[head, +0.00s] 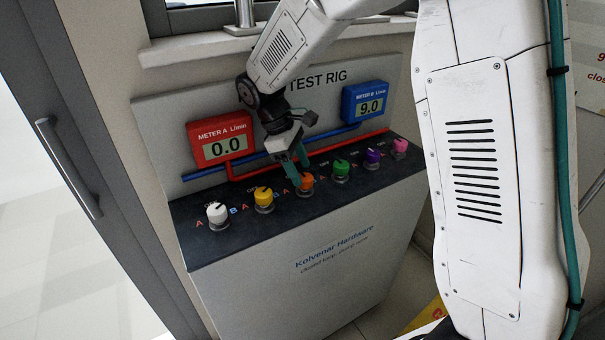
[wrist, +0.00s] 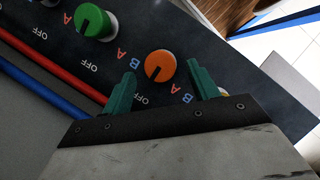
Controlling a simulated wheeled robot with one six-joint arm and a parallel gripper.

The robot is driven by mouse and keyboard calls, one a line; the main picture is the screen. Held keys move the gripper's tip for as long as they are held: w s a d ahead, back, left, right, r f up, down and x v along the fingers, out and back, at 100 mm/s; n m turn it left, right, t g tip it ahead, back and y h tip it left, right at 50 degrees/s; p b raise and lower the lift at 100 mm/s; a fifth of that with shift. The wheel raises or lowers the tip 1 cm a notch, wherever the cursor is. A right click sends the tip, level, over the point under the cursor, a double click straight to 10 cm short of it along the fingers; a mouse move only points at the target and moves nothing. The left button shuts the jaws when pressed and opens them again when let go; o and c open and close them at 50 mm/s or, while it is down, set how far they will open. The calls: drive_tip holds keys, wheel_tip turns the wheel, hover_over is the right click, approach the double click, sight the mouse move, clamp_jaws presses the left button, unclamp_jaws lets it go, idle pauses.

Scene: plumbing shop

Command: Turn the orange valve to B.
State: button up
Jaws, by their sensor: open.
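The orange valve (head: 306,181) is a round knob on the dark sloped panel, midway along the row. In the wrist view the orange valve (wrist: 160,65) shows a dark pointer mark aimed down and left, roughly at an OFF label. Letters A and B are printed around it. My gripper (head: 301,166) is over the orange valve from behind. In the wrist view my gripper (wrist: 160,78) is open, with one green finger on each side of the knob; I cannot tell whether either finger touches it.
The white (head: 217,212), yellow (head: 263,195), green (head: 341,168), purple (head: 373,156) and pink (head: 400,146) valves share the row. Meter A (head: 220,139) reads 0.0 and meter B (head: 366,101) reads 9.0. Red and blue pipes run behind the valves.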

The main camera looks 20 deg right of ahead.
drive_tip(key=shift+x, duration=1.25)
drive_tip(key=c, duration=1)
drive_tip(key=shift+m, duration=0.3)
drive_tip(key=m+y, duration=0.1)
drive_tip(key=m, duration=0.1)
drive_tip(key=m+g, duration=0.1)
drive_tip(key=m, duration=0.2)
drive_tip(key=shift+w+d+y, duration=0.15)
drive_tip(key=shift+w+y, duration=0.05)
drive_tip(key=shift+y, duration=0.2)
drive_tip(key=m+y, duration=0.1)
drive_tip(key=m, duration=0.2)
drive_tip(key=m+y, duration=0.1)
drive_tip(key=m, duration=0.2)
drive_tip(key=shift+d+g, duration=0.15)
drive_tip(key=shift+g, duration=0.25)
drive_tip(key=shift+m, duration=0.4)
